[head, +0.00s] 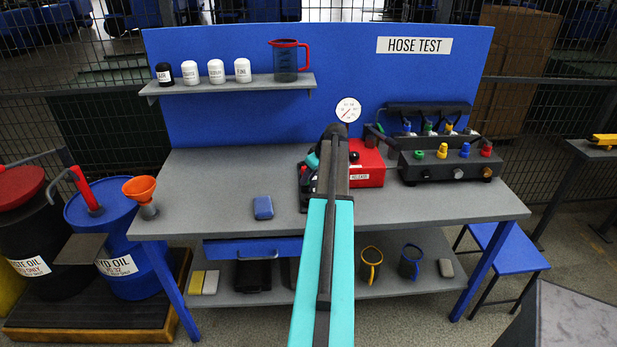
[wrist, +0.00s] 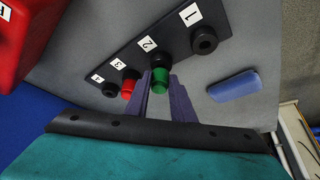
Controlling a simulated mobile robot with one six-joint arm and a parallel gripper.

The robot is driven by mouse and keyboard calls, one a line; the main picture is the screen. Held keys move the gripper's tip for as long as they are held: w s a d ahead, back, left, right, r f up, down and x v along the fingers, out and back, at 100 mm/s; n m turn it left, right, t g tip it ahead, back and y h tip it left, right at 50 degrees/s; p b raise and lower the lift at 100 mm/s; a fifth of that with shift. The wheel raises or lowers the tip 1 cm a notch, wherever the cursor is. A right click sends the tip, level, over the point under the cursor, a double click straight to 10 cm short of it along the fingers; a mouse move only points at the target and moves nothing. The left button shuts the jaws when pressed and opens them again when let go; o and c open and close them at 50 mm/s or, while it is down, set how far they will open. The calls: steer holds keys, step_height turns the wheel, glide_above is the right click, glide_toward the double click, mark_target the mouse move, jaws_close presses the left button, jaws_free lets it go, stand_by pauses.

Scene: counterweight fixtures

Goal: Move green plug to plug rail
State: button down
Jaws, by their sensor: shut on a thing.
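In the wrist view, the green plug (wrist: 160,83) is between the purple fingertips of my gripper (wrist: 161,76), which is shut on it. The plug is at the black collar of position 2 on the dark plug rail (wrist: 182,43). I cannot tell whether it is fully seated. A red plug (wrist: 128,87) stands at position 3. Positions 1 and 4 show bare black sockets. In the head view, my arm hides my gripper, the green plug and most of the rail.
A blue block (head: 263,207) lies on the bench (head: 200,180), apart from the rail. A red box (head: 368,165) stands close by. A dark manifold (head: 447,169) with coloured fittings stands to the right. The bench's left part is mostly clear.

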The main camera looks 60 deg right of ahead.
steer(key=shift+f, duration=0.15)
steer(key=shift+f+b, duration=0.35)
steer(key=shift+f+b, duration=0.35)
stand_by(0.9)
steer(key=c, duration=1.4)
jaws_free()
steer(key=shift+c, duration=0.2)
steer(key=shift+s+r, duration=0.1)
steer(key=p+v, duration=0.3)
steer(key=v, duration=0.7)
